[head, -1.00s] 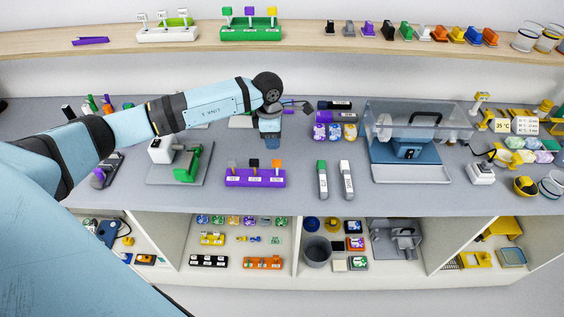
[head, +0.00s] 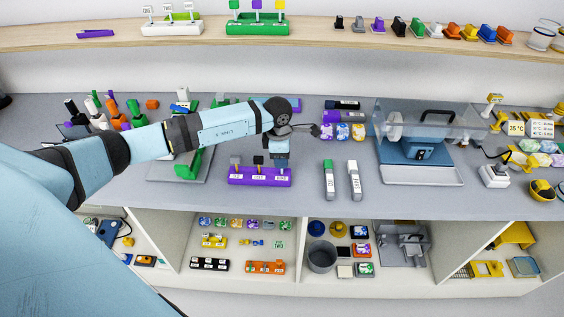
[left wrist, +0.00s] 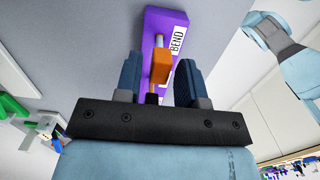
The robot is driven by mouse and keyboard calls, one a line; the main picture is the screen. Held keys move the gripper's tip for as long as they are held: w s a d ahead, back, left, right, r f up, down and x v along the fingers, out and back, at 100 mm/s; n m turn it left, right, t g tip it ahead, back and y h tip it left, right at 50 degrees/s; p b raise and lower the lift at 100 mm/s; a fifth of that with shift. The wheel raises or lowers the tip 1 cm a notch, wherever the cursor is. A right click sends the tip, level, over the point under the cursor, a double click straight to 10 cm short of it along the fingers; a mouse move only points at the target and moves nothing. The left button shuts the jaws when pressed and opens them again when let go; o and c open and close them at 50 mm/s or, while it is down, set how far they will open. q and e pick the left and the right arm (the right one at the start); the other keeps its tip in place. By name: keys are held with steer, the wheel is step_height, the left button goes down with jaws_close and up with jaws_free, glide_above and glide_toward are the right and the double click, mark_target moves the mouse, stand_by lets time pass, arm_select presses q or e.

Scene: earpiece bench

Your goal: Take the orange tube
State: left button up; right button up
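The purple rack (head: 249,179) stands on the bench, with a grey and a black piece showing on top. Its right end is partly covered by my left gripper (head: 281,161), which points down there; the orange tube is hidden in the head view. In the left wrist view the orange tube (left wrist: 161,68) stands at the rack (left wrist: 154,24), beside a white label reading BEND. My left gripper (left wrist: 158,78) is open, its two blue fingers on either side of the tube. I cannot tell whether the right finger touches it. My right gripper is not in view.
A green-and-white marker (head: 328,181) and a white one (head: 354,182) lie right of the rack. A grey plate with a green device (head: 187,166) stands left, and a clear-covered machine (head: 420,150) right. Bench between rack and markers is clear.

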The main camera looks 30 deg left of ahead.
arm_select(q)
steer(key=c, duration=0.6)
jaws_close()
steer(key=shift+r+p, duration=0.55)
steer(key=shift+r, duration=1)
steer(key=shift+r+p, duration=1.1)
steer(key=shift+r, duration=1.35)
